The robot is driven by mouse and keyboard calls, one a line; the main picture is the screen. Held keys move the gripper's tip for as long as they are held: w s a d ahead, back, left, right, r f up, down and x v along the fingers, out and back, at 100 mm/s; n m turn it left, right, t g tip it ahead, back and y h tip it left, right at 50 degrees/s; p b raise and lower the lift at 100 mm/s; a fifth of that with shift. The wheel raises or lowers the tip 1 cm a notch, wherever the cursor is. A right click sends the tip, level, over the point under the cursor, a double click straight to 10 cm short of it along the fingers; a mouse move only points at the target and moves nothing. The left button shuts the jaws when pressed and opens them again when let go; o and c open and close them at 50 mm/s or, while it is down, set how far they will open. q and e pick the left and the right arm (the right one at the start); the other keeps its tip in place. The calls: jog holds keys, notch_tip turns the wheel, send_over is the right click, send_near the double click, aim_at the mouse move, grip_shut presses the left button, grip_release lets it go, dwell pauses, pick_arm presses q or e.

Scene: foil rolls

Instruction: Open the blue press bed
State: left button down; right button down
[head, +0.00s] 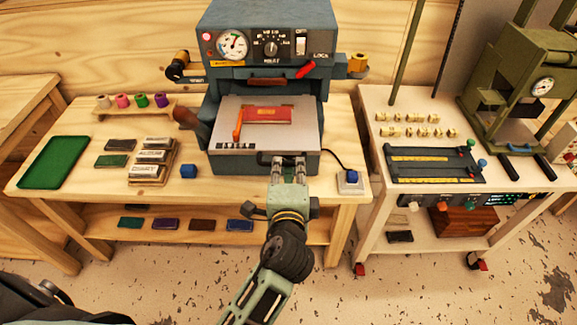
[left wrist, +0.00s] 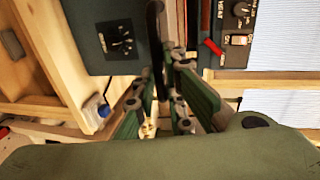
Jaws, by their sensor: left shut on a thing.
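The blue press (head: 268,45) stands on the wooden table, with a dial gauge, a knob and a switch on its front. Its bed (head: 222,163) shows in front of and below the head, with a pale plate on top bearing a red piece (head: 268,114) and an orange strip. My left gripper (head: 289,163) is at the front edge of the bed, shut on the dark handle (head: 264,158). In the left wrist view the dark handle bar (left wrist: 155,35) runs between the fingers of the gripper (left wrist: 164,65). My right gripper is not in view.
A blue button box (head: 350,181) stands at the table's right front. Another table with a green press (head: 524,80) is at the right.

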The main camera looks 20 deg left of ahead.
pick_arm(q)
jog(key=shift+f, duration=0.1)
jog(key=c, duration=2.3)
grip_release()
jog(key=shift+o, duration=2.4)
jog(key=v, duration=1.2)
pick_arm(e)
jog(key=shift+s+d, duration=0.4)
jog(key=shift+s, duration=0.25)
